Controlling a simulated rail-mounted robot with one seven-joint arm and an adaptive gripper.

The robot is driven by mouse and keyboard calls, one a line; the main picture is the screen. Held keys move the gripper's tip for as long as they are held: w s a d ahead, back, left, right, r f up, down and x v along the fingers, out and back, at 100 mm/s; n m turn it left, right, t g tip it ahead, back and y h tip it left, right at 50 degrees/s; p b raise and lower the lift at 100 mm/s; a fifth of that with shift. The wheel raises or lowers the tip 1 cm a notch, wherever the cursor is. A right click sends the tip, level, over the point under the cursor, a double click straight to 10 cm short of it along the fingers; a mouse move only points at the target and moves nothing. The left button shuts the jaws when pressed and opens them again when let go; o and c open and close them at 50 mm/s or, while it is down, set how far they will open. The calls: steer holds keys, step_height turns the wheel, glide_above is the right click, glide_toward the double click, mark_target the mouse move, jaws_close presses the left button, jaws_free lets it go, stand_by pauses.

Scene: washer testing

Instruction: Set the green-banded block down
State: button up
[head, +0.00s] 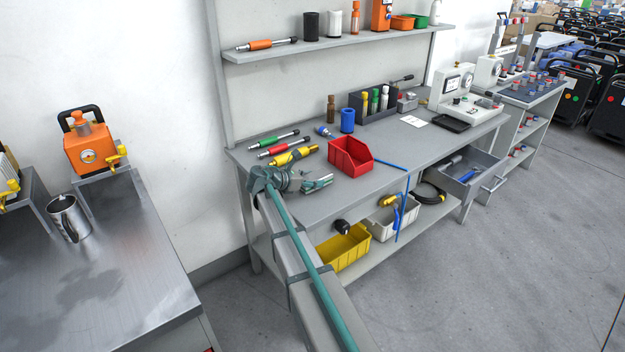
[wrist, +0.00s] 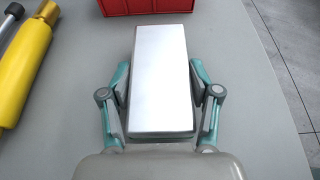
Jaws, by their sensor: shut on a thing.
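My gripper (wrist: 160,85) is shut on a plain silvery block (wrist: 161,60) in the wrist view, with one teal finger along each side. No green band shows on the face turned to the camera; the block's other sides are hidden. In the head view my gripper (head: 318,184) is low over the front left of the grey workbench (head: 385,180), in front of the red bin. The block is too small there to make out clearly. I cannot tell whether it touches the bench top.
The red bin (head: 350,156) stands just beyond the block. A yellow tool (head: 293,156) lies to the left, with red and green-handled tools behind it. The bench's front edge is close on the right in the wrist view.

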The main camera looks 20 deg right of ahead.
steer(key=o, duration=1.7)
steer(key=shift+f, duration=0.1)
steer(key=shift+c, duration=0.2)
steer(key=b+v, duration=0.1)
steer(key=v, duration=1.1)
steer(key=shift+r, duration=0.25)
